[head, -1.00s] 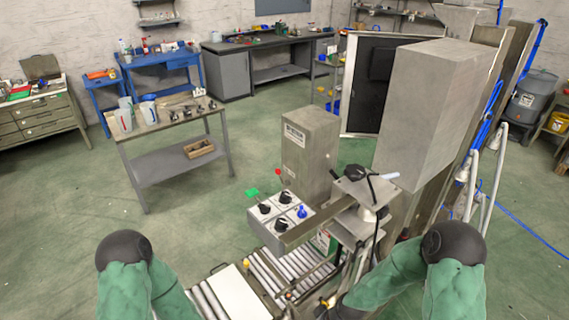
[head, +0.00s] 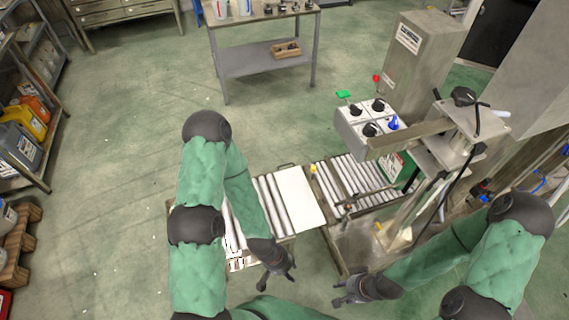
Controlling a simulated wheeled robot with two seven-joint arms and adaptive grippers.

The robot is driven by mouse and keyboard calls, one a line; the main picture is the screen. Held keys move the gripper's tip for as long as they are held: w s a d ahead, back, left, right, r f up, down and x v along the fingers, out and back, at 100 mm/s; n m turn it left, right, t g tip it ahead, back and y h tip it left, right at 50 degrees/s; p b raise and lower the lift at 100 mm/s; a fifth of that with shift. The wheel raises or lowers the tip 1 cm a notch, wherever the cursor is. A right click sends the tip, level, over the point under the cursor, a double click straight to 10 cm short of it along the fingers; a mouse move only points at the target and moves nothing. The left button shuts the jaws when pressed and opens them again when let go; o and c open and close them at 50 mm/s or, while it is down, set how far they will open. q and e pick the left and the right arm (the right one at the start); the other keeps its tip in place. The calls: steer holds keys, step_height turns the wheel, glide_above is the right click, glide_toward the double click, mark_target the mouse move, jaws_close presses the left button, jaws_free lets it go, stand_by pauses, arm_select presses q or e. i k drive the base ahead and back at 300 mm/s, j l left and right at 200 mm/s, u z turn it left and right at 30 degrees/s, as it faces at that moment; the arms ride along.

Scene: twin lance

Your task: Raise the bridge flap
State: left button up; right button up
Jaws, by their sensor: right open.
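A pale flat plate (head: 299,197) lies between two roller sections and looks like the bridge flap. It lies flat, with a small dark handle (head: 286,166) near its far edge. The left rollers (head: 268,200) are partly hidden by my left arm. The right rollers (head: 352,180) run toward the machine. My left gripper (head: 277,284) is below the plate in the head view, apart from it; its jaw opening is unclear. My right gripper (head: 338,294) is open and empty, to the right of my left gripper and below the right rollers.
A control box (head: 366,120) with black and blue knobs stands behind the right rollers. A metal arm (head: 408,137) and post rise at the right. A workbench (head: 262,57) stands at the back, shelving (head: 30,120) at far left. The green floor between is clear.

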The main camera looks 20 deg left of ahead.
mark_target(297, 194)
steer(key=k+j+z, duration=0.1)
steer(key=k+j, duration=0.15)
steer(key=j, duration=0.25)
steer(key=k+j+z, duration=0.15)
steer(key=j, duration=0.35)
steer(key=k+j+z, duration=0.1)
steer(key=k+j, duration=0.25)
steer(key=k+j+z, duration=0.15)
steer(key=j, duration=0.35)
steer(key=j+z, duration=0.15)
steer(key=j, duration=0.3)
steer(key=k+j+z, duration=0.2)
steer(key=j, duration=0.2)
steer(key=j+z, duration=0.15)
steer(key=j, duration=0.25)
steer(key=k+j+z, duration=0.2)
steer(key=j, duration=0.2)
steer(key=i+j+z, duration=0.1)
steer(key=j+z, duration=0.35)
steer(key=j, duration=1)
steer(key=k+j+z, duration=0.1)
steer(key=j+z, duration=0.3)
steer(key=j, duration=1.1)
steer(key=k+j+z, duration=0.2)
steer(key=j, duration=1.35)
steer(key=i, duration=0.1)
